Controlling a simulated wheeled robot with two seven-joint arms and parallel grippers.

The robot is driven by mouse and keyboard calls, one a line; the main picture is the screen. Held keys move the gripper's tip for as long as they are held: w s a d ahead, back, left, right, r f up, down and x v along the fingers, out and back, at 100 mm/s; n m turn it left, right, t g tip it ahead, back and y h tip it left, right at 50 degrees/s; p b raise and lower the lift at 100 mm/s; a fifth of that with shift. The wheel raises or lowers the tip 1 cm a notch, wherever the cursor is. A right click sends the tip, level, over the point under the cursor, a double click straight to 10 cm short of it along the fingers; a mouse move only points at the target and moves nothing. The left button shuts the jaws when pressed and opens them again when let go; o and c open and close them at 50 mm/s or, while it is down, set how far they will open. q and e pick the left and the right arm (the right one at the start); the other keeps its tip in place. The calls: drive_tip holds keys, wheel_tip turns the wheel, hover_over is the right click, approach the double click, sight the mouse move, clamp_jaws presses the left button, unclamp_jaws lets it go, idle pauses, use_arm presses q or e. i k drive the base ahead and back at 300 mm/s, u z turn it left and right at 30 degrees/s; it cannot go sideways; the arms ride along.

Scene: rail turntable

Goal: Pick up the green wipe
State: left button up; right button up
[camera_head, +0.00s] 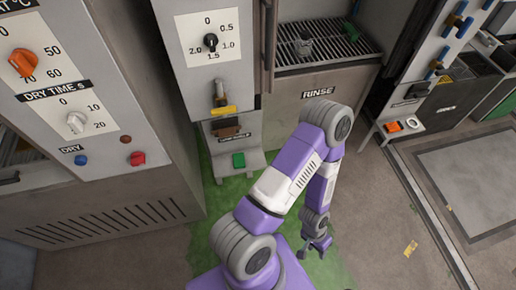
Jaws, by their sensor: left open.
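A small green block-like item (238,160), which looks like the green wipe, lies on a small grey ledge (251,170) low on the front of the machine, left of my arm. My left gripper (318,247) hangs low over the floor, at the end of my folded purple and white arm. It is open, with nothing seen between its fingers. It is to the right of and below the green item in the picture, clearly apart from it. My right gripper is not in view.
A dryer cabinet (150,215) with dials stands at left. The rinse basin (330,65) with a grate and a glass-like vessel (304,43) is behind my arm. An orange item (393,126) sits on a ledge at right. A rail (430,215) crosses the floor; a yellowish scrap (411,248) lies nearby.

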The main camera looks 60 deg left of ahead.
sight(239, 158)
drive_tip(key=u, duration=0.75)
drive_tip(key=i, duration=1.25)
drive_tip(key=u, duration=1.6)
drive_tip(key=i, duration=0.4)
drive_tip(key=u, duration=0.3)
